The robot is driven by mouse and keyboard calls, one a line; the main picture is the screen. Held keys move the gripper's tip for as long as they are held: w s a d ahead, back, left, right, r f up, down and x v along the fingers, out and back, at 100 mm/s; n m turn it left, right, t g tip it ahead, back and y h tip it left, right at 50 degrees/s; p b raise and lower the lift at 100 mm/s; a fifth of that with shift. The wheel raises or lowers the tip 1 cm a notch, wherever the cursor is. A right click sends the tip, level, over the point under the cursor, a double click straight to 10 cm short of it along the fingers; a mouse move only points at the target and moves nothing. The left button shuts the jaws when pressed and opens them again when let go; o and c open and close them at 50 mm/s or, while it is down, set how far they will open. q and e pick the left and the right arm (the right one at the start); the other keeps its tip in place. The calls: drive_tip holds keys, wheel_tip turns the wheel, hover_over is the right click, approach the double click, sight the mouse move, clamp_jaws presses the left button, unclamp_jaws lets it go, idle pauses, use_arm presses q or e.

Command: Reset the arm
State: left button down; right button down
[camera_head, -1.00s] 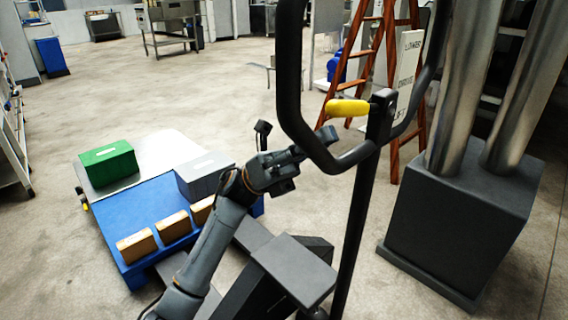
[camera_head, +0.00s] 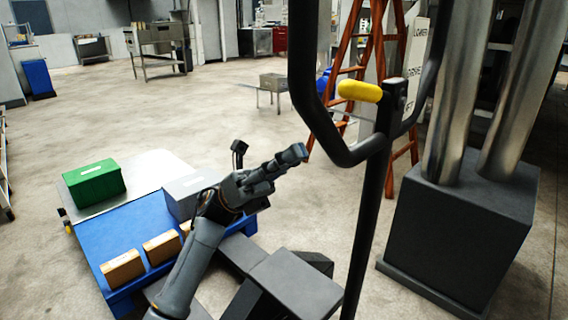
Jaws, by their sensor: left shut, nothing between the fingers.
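My left arm reaches up from the bottom of the head view. Its gripper (camera_head: 298,153) is shut and empty, with its fingers pointing right and up. The fingertips are just left of the lower bend of a black loop handle (camera_head: 345,158), with a small gap in the picture; the depth between them is hard to tell. A yellow lever (camera_head: 359,91) sits inside the loop. My right gripper is not in view.
A blue pallet (camera_head: 128,243) with a metal sheet carries a green box (camera_head: 94,182), a grey box (camera_head: 184,196) partly behind my arm, and small brown boxes (camera_head: 123,268). A wooden ladder (camera_head: 402,165) and a dark block (camera_head: 462,225) with metal columns stand right.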

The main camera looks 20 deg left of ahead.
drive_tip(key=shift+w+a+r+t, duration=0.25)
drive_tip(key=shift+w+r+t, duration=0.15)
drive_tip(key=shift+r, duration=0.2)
